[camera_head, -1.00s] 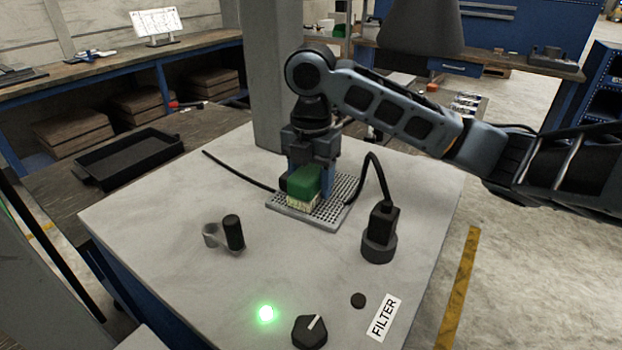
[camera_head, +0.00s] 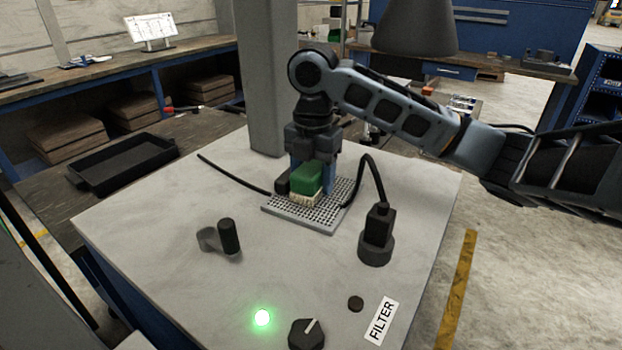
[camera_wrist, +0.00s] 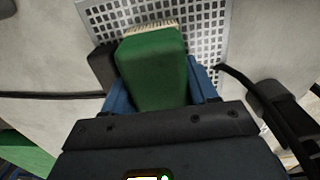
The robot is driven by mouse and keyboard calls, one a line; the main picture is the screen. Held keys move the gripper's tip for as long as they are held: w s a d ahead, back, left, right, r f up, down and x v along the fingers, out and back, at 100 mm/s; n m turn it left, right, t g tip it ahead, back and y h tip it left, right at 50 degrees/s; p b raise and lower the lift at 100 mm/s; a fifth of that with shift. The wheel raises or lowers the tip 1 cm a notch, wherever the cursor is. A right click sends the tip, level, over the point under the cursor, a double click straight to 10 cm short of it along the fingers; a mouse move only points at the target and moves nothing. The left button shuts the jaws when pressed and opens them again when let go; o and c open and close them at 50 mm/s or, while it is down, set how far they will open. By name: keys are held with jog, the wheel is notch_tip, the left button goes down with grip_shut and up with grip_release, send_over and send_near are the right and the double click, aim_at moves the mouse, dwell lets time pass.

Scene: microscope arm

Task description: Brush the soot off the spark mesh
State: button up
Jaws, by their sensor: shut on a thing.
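My gripper (camera_head: 312,180) is shut on a green brush (camera_head: 308,176) with pale bristles pointing down. The bristles are at the spark mesh (camera_head: 330,214), a grey perforated plate lying flat on the pale cabinet top. I cannot tell whether they press on it. In the wrist view the green brush (camera_wrist: 152,68) sits between the blue fingers, with the mesh (camera_wrist: 205,25) beyond and to its right. The brush and gripper hide the far part of the mesh. The holes that show look clean-edged; I make out no clear soot on the visible part.
A black cable runs from the mesh to a black plug (camera_head: 377,236) at right. A black upright knob (camera_head: 229,236) stands at front left. A dial (camera_head: 306,334), a lit green lamp (camera_head: 262,317) and a FILTER label (camera_head: 382,321) are at the front. A black tray (camera_head: 124,163) lies at left.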

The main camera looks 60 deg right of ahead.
jog(key=shift+w+d+f+b, duration=0.15)
jog(key=shift+d+b, duration=0.2)
jog(key=shift+d, duration=0.9)
jog(key=shift+a+p, duration=0.3)
jog(key=shift+a, duration=0.95)
jog(key=shift+a, duration=0.1)
jog(key=shift+s+a+p, duration=0.15)
jog(key=shift+a+p, duration=0.05)
jog(key=shift+a, duration=0.4)
jog(key=shift+s+a+p, duration=0.15)
jog(key=shift+a+p, duration=0.05)
jog(key=shift+a, duration=0.4)
jog(key=shift+d, duration=0.1)
jog(key=shift+w+d+b, duration=0.15)
jog(key=shift+d+b, duration=0.25)
jog(key=shift+d, duration=0.8)
